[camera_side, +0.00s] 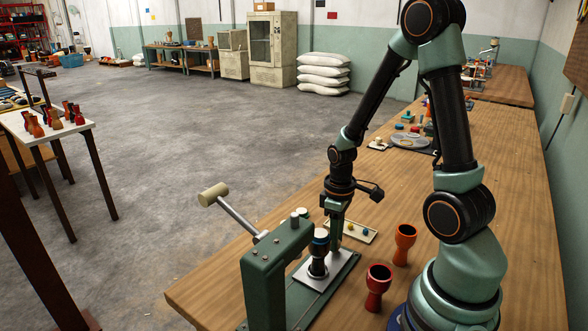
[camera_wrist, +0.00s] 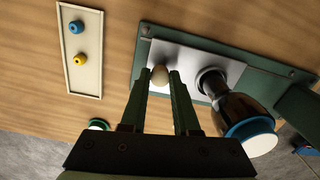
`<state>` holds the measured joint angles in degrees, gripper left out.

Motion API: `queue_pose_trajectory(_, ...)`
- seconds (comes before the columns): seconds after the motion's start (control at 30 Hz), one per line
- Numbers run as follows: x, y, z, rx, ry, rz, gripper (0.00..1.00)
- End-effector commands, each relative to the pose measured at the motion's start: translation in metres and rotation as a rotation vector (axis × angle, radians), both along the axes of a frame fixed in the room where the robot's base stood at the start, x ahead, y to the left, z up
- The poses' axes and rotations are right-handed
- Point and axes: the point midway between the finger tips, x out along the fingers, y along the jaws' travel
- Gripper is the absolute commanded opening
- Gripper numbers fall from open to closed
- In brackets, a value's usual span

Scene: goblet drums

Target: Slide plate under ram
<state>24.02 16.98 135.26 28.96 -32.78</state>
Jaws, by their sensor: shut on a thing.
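The metal plate (camera_side: 305,281) lies flat on the green base of the press (camera_side: 272,274); it also shows in the wrist view (camera_wrist: 208,61). A dark goblet drum (camera_side: 318,260) with a blue rim stands upright on the plate, beside the press head. In the wrist view the drum (camera_wrist: 236,108) is right of my fingers. My gripper (camera_side: 335,243) is low over the plate's far end. In the wrist view my gripper (camera_wrist: 160,76) is shut on a small pale knob (camera_wrist: 160,75) at the plate's end. The ram's lower end is hidden in both views.
The press lever (camera_side: 228,208) sticks out to the left. A pale tray (camera_side: 351,231) with blue and yellow pieces lies behind the press. An orange goblet (camera_side: 404,244) and a red goblet (camera_side: 377,287) stand to the right of the press.

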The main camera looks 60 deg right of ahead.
Motion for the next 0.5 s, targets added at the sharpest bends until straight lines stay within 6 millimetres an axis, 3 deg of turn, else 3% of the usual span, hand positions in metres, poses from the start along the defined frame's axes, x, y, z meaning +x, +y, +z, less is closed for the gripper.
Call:
queue_pose_trajectory(0.23, 0.003, 0.037, 0.001, -0.005, -0.01, 0.009, 0.0)
queue_pose_trajectory(0.5, 0.003, 0.043, 0.001, -0.006, -0.012, 0.005, 0.0)
